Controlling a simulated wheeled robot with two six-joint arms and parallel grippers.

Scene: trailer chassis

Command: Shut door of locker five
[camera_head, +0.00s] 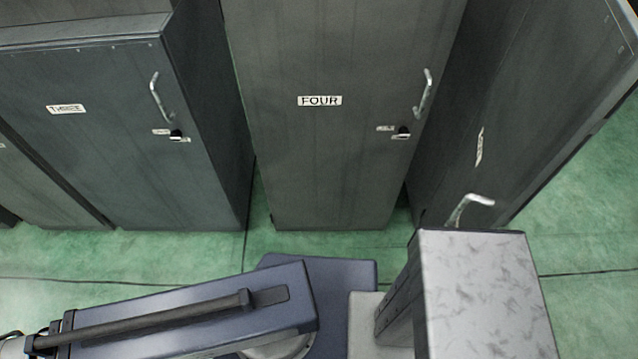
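A dark grey panel with a handle (468,208) and a small label (479,146) stands at the right, seen at a steep angle. It appears to be the door (510,120) of locker five, but the label is too oblique to read. Its lower end is near my own arm parts, and the grey block of my arm covers the floor just in front of the handle. I cannot tell how far the door stands open. Neither gripper's fingers show; only arm links are in view along the bottom.
Locker four (340,60) stands in the middle with its door shut, and locker three (100,140) stands at the left, also shut. Green floor (590,190) is clear at the right. A narrow gap of floor shows between lockers three and four.

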